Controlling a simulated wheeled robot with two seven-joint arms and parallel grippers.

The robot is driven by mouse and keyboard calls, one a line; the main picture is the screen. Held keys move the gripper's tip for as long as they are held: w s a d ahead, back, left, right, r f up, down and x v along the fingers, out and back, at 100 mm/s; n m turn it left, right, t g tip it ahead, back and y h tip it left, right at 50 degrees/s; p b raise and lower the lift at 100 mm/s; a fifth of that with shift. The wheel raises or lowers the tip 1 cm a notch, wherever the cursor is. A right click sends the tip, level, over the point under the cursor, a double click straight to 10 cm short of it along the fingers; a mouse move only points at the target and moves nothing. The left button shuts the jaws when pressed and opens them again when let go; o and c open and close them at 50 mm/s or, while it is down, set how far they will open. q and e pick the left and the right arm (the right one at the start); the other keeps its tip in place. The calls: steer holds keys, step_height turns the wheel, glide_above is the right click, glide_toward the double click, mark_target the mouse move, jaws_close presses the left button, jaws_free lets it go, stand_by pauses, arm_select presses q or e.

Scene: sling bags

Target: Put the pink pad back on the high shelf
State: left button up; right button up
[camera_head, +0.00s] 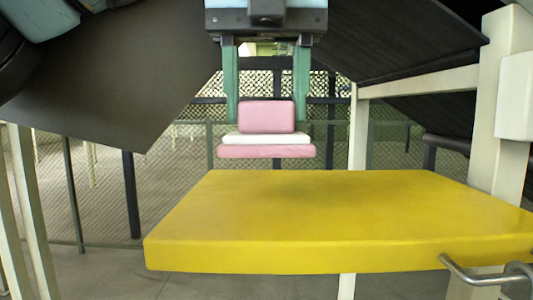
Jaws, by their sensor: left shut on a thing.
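The pink pad (265,117) is in the upper middle of the head view. It shows a pink block on top, a white layer under it and a wider pink layer at the bottom. My left gripper (266,112) comes down from the top edge with two green fingers, one on each side of the pink block, and is shut on the pad. The pad looks level and hangs in the air, above the far edge of a yellow slab (330,215) in the picture. The slab looks like a shelf top, but I cannot tell if it is the high shelf. My right gripper is not in view.
The yellow slab's top is bare. A cream post (487,150) and a rail stand at the right. A metal hook (485,275) sticks out at the slab's front right. Large dark panels (120,80) slant at the upper left and upper right. Mesh fencing stands behind.

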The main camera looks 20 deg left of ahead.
mark_target(267, 147)
arm_select(q)
steer(key=shift+w+f, duration=0.1)
steer(key=shift+f, duration=0.5)
steer(key=shift+f+b, duration=0.45)
steer(key=shift+f, duration=0.15)
step_height(267, 147, down, 3)
steer(key=shift+f+b, duration=0.1)
steer(key=shift+b, duration=0.55)
steer(key=shift+f, duration=0.1)
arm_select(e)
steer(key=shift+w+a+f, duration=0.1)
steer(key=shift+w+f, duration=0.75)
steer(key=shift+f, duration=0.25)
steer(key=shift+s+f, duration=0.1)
arm_select(q)
steer(key=o, duration=1.3)
